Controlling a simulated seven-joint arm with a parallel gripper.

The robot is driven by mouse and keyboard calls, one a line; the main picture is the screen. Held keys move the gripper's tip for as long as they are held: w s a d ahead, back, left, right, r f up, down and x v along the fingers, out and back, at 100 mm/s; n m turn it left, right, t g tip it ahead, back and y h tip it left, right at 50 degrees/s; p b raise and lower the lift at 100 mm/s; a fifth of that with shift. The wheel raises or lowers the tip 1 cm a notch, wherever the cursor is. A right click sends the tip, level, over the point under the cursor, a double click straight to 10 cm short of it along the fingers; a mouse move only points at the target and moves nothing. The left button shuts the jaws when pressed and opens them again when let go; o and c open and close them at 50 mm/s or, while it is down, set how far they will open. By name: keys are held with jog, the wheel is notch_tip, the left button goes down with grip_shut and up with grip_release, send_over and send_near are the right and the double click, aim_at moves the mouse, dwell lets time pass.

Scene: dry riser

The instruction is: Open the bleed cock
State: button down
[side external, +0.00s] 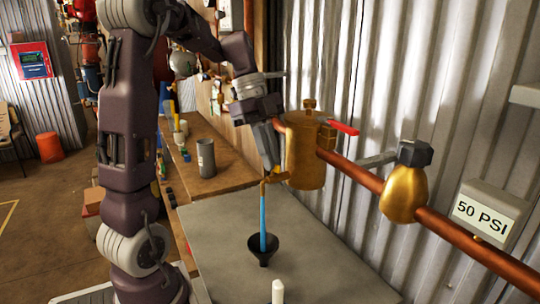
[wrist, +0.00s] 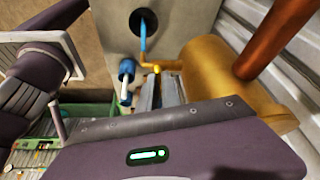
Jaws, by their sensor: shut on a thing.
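The bleed cock (side external: 276,178) is a small brass tap with a bent spout on the lower left of a brass body (side external: 305,152). In the wrist view the cock (wrist: 155,67) sticks out from the brass body (wrist: 215,75). My gripper (side external: 271,165) reaches down from the upper left and is shut at the cock; in the wrist view its fingers (wrist: 168,92) lie right beside it. The jaws hide the part they hold. A straight blue stream or tube (side external: 263,217) runs from the spout into a black funnel (side external: 262,246). The funnel (wrist: 144,20) also shows in the wrist view.
A copper pipe (side external: 465,240) passes through the brass body, with a red lever (side external: 343,128) and a brass bulb (side external: 403,190) near it. A sign (side external: 482,212) reads 50 PSI. A white object (side external: 278,291) stands on the grey bench (side external: 335,275). Corrugated wall lies behind.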

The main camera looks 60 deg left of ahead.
jog(key=n, duration=0.2)
jog(key=n+t, duration=0.1)
jog(key=shift+s+d+n+t, duration=0.1)
jog(key=shift+s+n+t, duration=0.05)
jog(key=shift+n+t, duration=0.2)
jog(key=n+t+y, duration=0.1)
jog(key=n, duration=0.2)
jog(key=shift+s+d+n, duration=0.1)
jog(key=shift+n, duration=0.25)
jog(key=n+y, duration=0.1)
jog(key=n, duration=0.2)
jog(key=shift+d+t+y, duration=0.1)
jog(key=shift+t+y, duration=0.15)
jog(key=shift+y, duration=0.15)
jog(key=shift+d+n+y, duration=0.15)
jog(key=shift+n+y, duration=0.55)
jog(key=shift+n, duration=1.3)
jog(key=shift+s, duration=0.1)
jog(key=c, duration=1.6)
grip_release()
jog(key=shift+o, duration=0.2)
jog(key=v, duration=0.7)
